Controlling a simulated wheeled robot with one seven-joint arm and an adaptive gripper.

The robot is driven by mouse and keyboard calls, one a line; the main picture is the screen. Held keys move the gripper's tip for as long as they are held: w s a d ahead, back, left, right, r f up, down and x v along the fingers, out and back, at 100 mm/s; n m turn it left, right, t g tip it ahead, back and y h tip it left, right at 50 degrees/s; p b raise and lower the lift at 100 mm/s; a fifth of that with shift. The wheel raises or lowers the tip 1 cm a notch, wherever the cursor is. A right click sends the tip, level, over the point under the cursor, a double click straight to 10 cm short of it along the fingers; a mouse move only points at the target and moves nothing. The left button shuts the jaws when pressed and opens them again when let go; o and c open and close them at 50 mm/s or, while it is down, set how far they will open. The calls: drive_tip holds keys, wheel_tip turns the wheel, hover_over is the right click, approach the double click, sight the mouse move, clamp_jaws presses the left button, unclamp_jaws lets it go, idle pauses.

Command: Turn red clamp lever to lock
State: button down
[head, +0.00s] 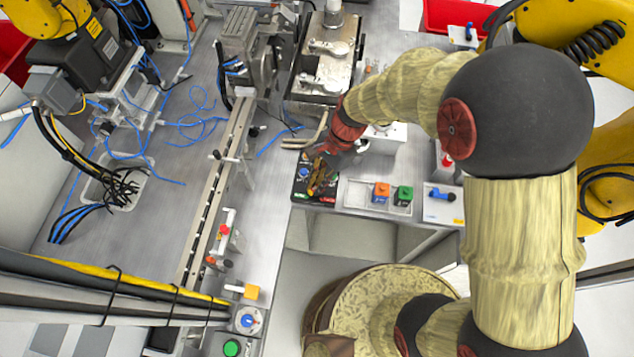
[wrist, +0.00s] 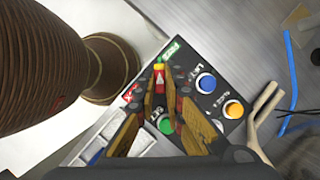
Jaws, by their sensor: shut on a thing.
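My gripper (head: 319,184) reaches down over a black button panel (head: 300,194) at the front edge of the bench. In the wrist view, its two yellow-brown fingers (wrist: 160,84) are close together over the panel (wrist: 192,105), shut on a small red piece (wrist: 159,78) with a yellow top. The fingers cover the piece's sides, and I cannot tell whether it is the clamp lever. Blue (wrist: 206,83), orange (wrist: 233,109) and green (wrist: 166,126) buttons sit around the fingers. A red part (head: 224,229) with a white handle stands apart on the rail at left.
A tray with orange (head: 381,191) and green (head: 403,195) blocks lies right of the panel, and a plate with a blue handle (head: 441,194) beyond it. A metal fixture (head: 326,65) stands behind. In the wrist view, a brown ribbed shape (wrist: 110,68) is close at left.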

drive_tip(key=shift+n, duration=0.3)
drive_tip(key=n+p, duration=0.1)
drive_tip(key=n, duration=0.1)
drive_tip(key=n+g+h+p, duration=0.1)
drive_tip(key=n+p, duration=0.1)
drive_tip(key=shift+w+a+r, duration=0.1)
drive_tip(key=shift+w+a, duration=0.05)
drive_tip(key=n+h+p, duration=0.1)
drive_tip(key=n, duration=0.2)
drive_tip(key=n+h+p, duration=0.1)
drive_tip(key=n, duration=0.2)
drive_tip(key=shift+a+h+p, duration=0.15)
drive_tip(key=shift+h+p, duration=0.15)
drive_tip(key=n, duration=0.2)
drive_tip(key=n+h+p, duration=0.1)
drive_tip(key=n, duration=0.1)
drive_tip(key=shift+a+h, duration=0.15)
drive_tip(key=shift+h, duration=0.15)
drive_tip(key=shift+n+t+h+p, duration=0.3)
drive_tip(key=shift+n+h+p, duration=0.3)
drive_tip(key=shift+n, duration=1.1)
drive_tip(key=c, duration=1.9)
unclamp_jaws()
